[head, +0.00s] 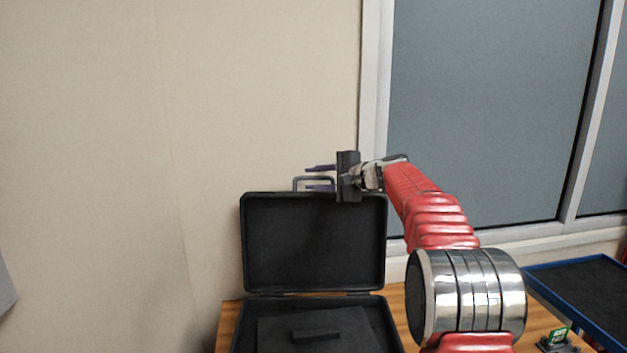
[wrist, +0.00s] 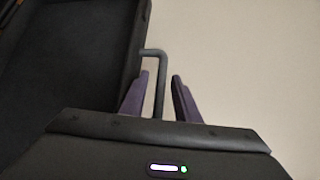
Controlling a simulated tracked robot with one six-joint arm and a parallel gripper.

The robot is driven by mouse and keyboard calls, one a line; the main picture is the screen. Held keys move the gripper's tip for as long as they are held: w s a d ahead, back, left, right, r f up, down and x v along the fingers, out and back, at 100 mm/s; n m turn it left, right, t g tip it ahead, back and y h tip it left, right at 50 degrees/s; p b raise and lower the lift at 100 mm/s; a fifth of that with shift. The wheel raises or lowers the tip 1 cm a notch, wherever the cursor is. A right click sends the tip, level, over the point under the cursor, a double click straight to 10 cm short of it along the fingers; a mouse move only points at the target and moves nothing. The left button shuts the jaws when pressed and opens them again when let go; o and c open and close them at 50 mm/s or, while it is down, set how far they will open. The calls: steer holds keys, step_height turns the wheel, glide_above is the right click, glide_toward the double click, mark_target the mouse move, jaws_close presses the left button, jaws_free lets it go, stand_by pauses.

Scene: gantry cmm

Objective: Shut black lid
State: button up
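A black case stands open on the wooden table in the head view, its black lid (head: 314,243) raised upright at the back. A grey handle (head: 297,183) stands up from the lid's top edge. My gripper (head: 320,178) is at the lid's top edge, its purple fingers pointing left, one above the other at the handle. In the wrist view the handle (wrist: 159,85) passes between the two spread fingers of my gripper (wrist: 158,92), nearer the left one. There is a gap to the right finger. The lid (wrist: 65,70) fills the left side there.
The case base (head: 375,320) holds a dark insert with a raised block (head: 316,334). A blue-edged black tray or cart (head: 590,290) stands at the right, near a small green-topped item (head: 557,337). A wall and window are behind.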

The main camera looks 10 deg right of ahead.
steer(key=shift+w+a, duration=0.25)
steer(key=shift+f, duration=0.1)
jaws_close()
stand_by(0.5)
